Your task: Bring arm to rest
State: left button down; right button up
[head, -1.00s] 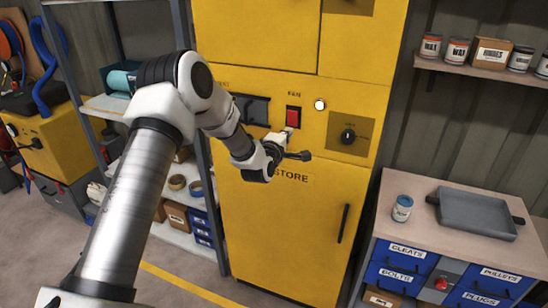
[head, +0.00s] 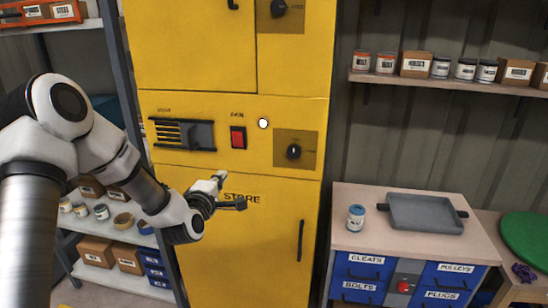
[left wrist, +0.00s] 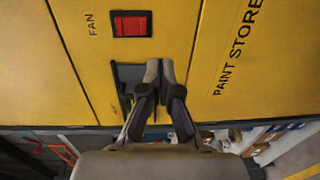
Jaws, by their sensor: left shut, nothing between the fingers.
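My left arm comes in from the left in the head view. Its left gripper (head: 230,192) is in front of the yellow cabinet (head: 240,235), beside the STORE lettering and below the red fan switch (head: 238,137). The two fingers are together with nothing between them. The left wrist view also shows the gripper (left wrist: 160,70) shut, with the red switch (left wrist: 132,24) beyond the fingertips. The fingers partly hide a dark grey vent there. In the head view the gripper looks apart from the switch. My right gripper is not in view.
The cabinet has a vent (head: 182,134), a lit white lamp (head: 264,123), a black knob (head: 294,151) and a door handle (head: 300,240). At right a workbench (head: 360,195) holds a jar (head: 355,217) and a grey tray (head: 425,212). A stocked shelf stands behind my arm.

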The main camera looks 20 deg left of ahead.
pick_arm(q)
jog(key=s+d+f+m+g+h, duration=0.15)
jog(key=s+d+f, duration=0.25)
jog(key=f, duration=0.5)
jog(key=s+d+f+m+g+h, duration=0.1)
jog(key=s+d+f+m+g, duration=0.25)
jog(key=f, duration=0.45)
jog(key=s+d+f+m+g+h, duration=0.15)
jog(key=s+d+f, duration=0.3)
jog(key=f, duration=0.45)
jog(key=s+d+f+m+g, duration=0.1)
jog(key=s+f+m+g, duration=0.2)
jog(key=s, duration=0.5)
jog(key=s+d+f+m+g, duration=0.2)
jog(key=s+m, duration=0.4)
jog(key=s, duration=0.3)
jog(key=s+d+f+m+g, duration=0.2)
jog(key=s+f+m+g, duration=0.2)
jog(key=s, duration=0.4)
jog(key=shift+s+d+f+m+g, duration=0.25)
jog(key=shift+s+f+m+g, duration=0.2)
jog(key=shift+g, duration=0.2)
